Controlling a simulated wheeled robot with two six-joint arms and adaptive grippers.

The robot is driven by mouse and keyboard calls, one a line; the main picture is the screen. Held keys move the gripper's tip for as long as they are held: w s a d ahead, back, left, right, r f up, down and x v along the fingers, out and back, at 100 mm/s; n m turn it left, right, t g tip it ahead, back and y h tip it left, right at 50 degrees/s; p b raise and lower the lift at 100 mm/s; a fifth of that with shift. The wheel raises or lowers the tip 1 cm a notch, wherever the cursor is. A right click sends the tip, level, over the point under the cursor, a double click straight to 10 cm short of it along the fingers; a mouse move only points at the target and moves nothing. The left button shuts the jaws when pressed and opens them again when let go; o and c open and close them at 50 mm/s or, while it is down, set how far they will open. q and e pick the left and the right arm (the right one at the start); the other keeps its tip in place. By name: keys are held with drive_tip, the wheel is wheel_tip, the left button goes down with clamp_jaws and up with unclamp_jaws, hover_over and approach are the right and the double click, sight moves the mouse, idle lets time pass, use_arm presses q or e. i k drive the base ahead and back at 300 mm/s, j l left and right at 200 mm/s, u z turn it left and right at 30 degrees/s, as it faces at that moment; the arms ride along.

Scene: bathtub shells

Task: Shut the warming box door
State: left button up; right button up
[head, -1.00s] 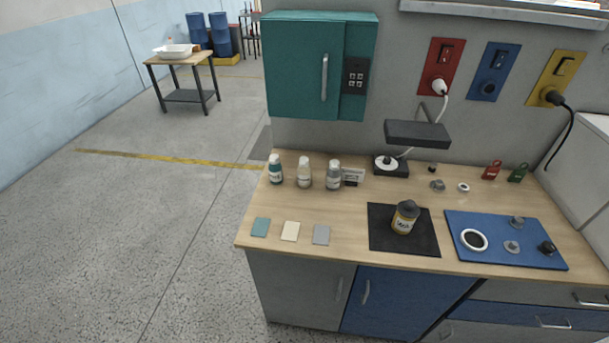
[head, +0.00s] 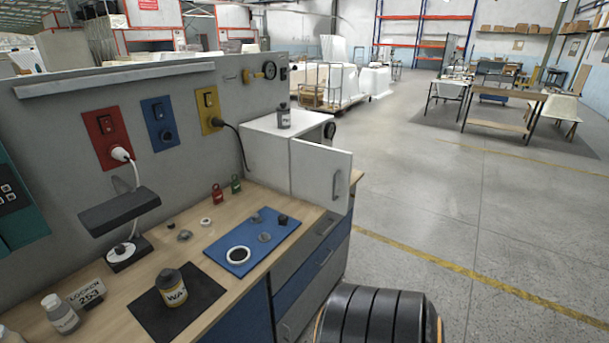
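A white box, which appears to be the warming box (head: 265,155), stands at the far end of the wooden counter in the head view. Its white door (head: 318,172) stands open, jutting out past the counter's front side toward the floor. A grey bar handle (head: 335,185) is near the door's free edge. The door hides the box's opening and inside. A grey-capped bottle (head: 284,116) stands on top of the box. Neither of my grippers is in view.
A blue mat (head: 240,262) with small parts and a black mat (head: 150,318) with a labelled jar (head: 172,287) lie on the counter. A black ribbed rounded object (head: 372,318) is at the bottom edge. The floor (head: 430,220) right of the door is clear.

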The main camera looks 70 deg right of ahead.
sight(321, 174)
drive_tip(key=z, duration=2.25)
